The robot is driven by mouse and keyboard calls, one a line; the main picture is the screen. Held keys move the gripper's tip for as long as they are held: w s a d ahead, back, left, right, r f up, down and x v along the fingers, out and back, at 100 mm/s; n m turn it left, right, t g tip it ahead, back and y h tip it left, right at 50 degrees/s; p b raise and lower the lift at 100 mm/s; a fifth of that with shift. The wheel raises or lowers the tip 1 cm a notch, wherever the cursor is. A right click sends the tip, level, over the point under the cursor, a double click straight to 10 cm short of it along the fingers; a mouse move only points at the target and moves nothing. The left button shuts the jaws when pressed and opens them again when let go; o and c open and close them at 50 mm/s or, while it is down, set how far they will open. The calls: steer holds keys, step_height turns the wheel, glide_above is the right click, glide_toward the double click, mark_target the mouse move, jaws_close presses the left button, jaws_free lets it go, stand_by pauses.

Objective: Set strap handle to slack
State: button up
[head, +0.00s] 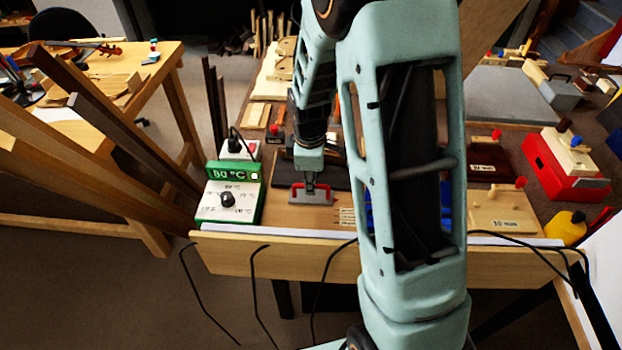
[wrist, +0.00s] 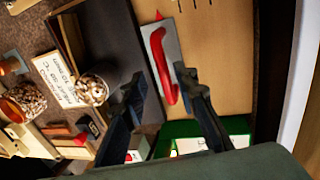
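A red handle on a small grey plate, which looks like the strap handle (head: 312,199), sits on the bench near its front edge, right of the green control box. In the wrist view the handle (wrist: 161,64) is a red bar along the grey plate, with a small red pointer tip past the plate's end. My gripper (head: 311,186) is over the handle in the head view. In the wrist view my gripper (wrist: 164,90) has its two dark fingers apart, one on either side of the handle's near end. I cannot tell whether they touch it. No slack marking is readable.
A green and white box (head: 228,201) with a knob and an "80 °C" display stands left of the handle. A dark slab (wrist: 128,55) and a printed card (wrist: 57,80) lie nearby. A red box (head: 564,170) is at right. Black cables hang over the front edge.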

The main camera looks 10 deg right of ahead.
step_height(320, 180, up, 12)
steer(key=s, duration=0.2)
steer(key=shift+s+a, duration=0.15)
steer(key=shift+a, duration=0.25)
steer(key=shift+f, duration=0.1)
